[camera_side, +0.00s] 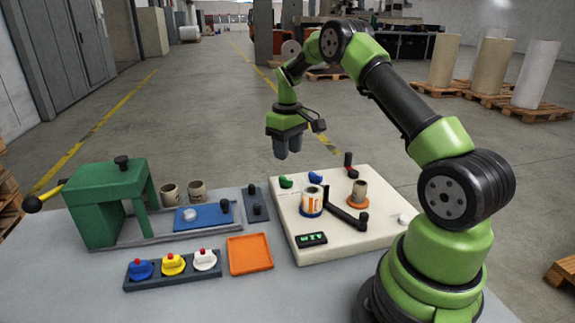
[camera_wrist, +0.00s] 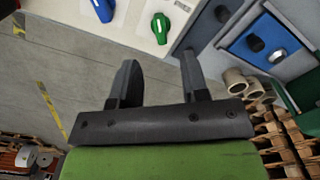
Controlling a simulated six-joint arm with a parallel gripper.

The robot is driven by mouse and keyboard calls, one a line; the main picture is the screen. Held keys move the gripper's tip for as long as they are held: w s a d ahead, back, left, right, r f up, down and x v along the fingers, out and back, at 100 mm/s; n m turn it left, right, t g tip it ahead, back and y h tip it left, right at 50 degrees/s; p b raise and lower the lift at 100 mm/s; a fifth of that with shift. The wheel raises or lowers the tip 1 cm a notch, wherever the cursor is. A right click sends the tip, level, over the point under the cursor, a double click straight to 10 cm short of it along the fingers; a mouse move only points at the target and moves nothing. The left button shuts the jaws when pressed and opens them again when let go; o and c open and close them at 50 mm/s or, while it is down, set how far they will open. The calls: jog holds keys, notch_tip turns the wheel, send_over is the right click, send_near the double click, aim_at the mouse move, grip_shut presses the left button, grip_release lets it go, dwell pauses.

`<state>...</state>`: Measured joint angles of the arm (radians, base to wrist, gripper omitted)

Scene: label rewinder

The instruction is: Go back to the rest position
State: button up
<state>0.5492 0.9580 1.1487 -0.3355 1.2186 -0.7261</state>
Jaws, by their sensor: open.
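My gripper (camera_side: 287,145) hangs in the air above the back edge of the white rewinder panel (camera_side: 345,240) in the side view. In the wrist view its two dark fingers (camera_wrist: 160,82) stand apart with nothing between them. On the panel are a label roll with blue and orange marks (camera_side: 312,201), a brown core on an orange disc (camera_side: 359,193), a black arm (camera_side: 346,215) and a small display (camera_side: 311,239). A green knob (camera_side: 286,182) and a blue knob (camera_side: 315,177) sit near its back edge; both also show in the wrist view.
A green press (camera_side: 103,205) with a blue plate (camera_side: 202,217) stands at the left. Two brown cores (camera_side: 170,194) sit behind the plate. In front are a dark rack (camera_side: 172,270) with blue, yellow and white pieces and an empty orange tray (camera_side: 250,254). Air around my gripper looks clear.

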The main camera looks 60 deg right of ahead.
jog(key=shift+r, duration=0.85)
jog(key=s+a+r+t, duration=0.3)
jog(key=s+a+r, duration=0.1)
jog(key=a+r, duration=0.95)
jog(key=s+a+r+m+t+y, duration=0.1)
jog(key=s+a+t, duration=0.1)
jog(key=s+a, duration=0.3)
jog(key=s+a+r+m+t+y, duration=0.1)
jog(key=s+a, duration=0.4)
jog(key=s, duration=0.6)
jog(key=shift+s+a+r+t, duration=0.35)
jog(key=shift+r+t, duration=0.1)
jog(key=shift+t, duration=0.15)
